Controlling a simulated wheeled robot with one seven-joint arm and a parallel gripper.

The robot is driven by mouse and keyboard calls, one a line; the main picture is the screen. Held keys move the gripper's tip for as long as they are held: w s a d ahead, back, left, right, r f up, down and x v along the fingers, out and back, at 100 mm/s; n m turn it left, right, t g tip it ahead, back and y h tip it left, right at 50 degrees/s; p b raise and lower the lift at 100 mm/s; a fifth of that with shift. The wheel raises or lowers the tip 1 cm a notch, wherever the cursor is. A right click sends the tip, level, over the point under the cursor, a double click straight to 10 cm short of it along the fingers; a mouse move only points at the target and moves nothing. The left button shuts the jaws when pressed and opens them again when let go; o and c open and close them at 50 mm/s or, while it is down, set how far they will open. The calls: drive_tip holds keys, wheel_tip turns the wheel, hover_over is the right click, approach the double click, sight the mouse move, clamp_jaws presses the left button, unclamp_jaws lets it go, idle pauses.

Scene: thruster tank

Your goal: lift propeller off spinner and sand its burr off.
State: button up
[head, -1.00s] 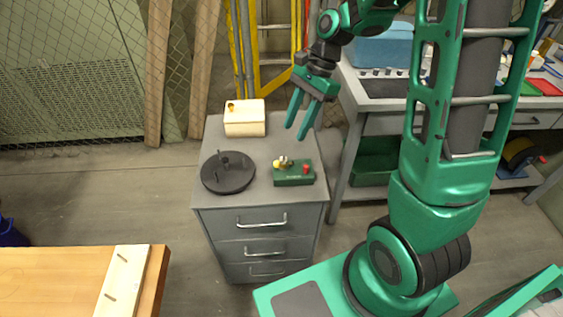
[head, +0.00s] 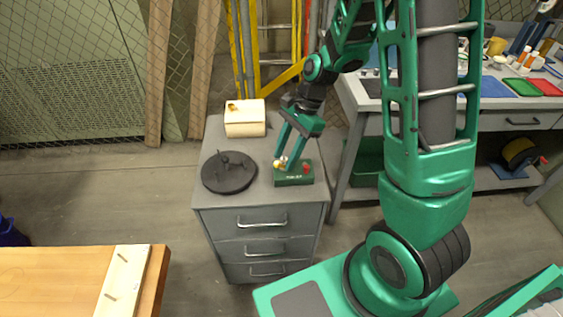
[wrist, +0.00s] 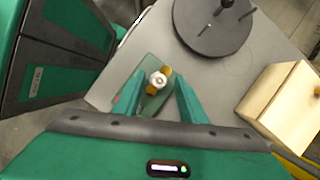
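A green spinner box (head: 294,178) with a red button (head: 306,169) stands on the grey drawer cabinet. The small brass-coloured propeller (wrist: 165,70) sits on top of it, with a pale round hub in its middle. My gripper (head: 287,162) points down over the left part of the box. In the wrist view my gripper (wrist: 159,84) is open, one finger on each side of the propeller; I cannot tell if they touch it. The fingers partly hide the propeller in the head view. The burr is too small to make out.
A black round disc (head: 229,181) with upright pegs is left of the spinner box. A pale wooden block (head: 245,126) with a yellowish spot is behind, on the grey cabinet top (head: 212,135). A workbench with trays is at right, a wooden table (head: 60,275) at front left.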

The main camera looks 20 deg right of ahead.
clamp_jaws()
drive_tip(key=shift+r, duration=0.1)
